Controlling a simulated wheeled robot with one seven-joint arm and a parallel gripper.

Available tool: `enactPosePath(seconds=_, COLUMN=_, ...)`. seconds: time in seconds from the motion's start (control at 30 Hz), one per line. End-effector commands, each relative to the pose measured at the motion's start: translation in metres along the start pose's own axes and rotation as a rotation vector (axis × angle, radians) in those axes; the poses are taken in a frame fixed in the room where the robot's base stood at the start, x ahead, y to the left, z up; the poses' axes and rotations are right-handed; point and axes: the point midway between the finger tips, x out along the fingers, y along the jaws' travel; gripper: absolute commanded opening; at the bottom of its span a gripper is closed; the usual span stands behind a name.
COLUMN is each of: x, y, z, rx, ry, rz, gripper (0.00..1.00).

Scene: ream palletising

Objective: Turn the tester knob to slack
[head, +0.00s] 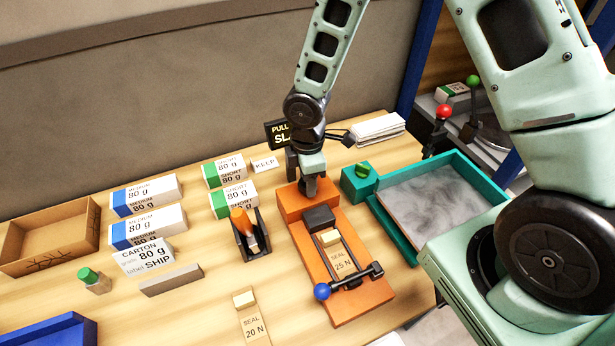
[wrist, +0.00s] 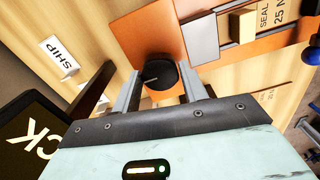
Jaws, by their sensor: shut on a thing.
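The orange tester (head: 340,268) stands on the table, with a dark clamp block, two rails, a blue-ended bar and a card reading SEAL 25 N. Its black round knob (wrist: 160,74) is at the far end. In the wrist view the knob sits between my gripper's two grey fingers, with a light pointer line toward the left. My gripper (head: 312,184) is shut on the knob from above and hides most of it in the head view. A dark display (head: 278,133) behind reads PULL and SL, partly hidden; the wrist view shows CK.
A teal tray (head: 408,238) and a small teal box with a green knob (head: 362,174) are to the right. Reams (head: 150,222) and an open carton (head: 50,235) fill the left.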

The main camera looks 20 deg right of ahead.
Motion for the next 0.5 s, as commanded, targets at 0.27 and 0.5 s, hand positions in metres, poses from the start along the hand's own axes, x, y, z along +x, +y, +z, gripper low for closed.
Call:
enactPosePath(seconds=0.27, x=-0.0005, y=0.0006, z=0.0, rx=-0.001, ry=0.0, rz=0.002, gripper=0.65)
enactPosePath(seconds=0.5, x=-0.0086, y=0.0014, z=0.0001, rx=0.001, ry=0.002, rz=0.004, gripper=0.65)
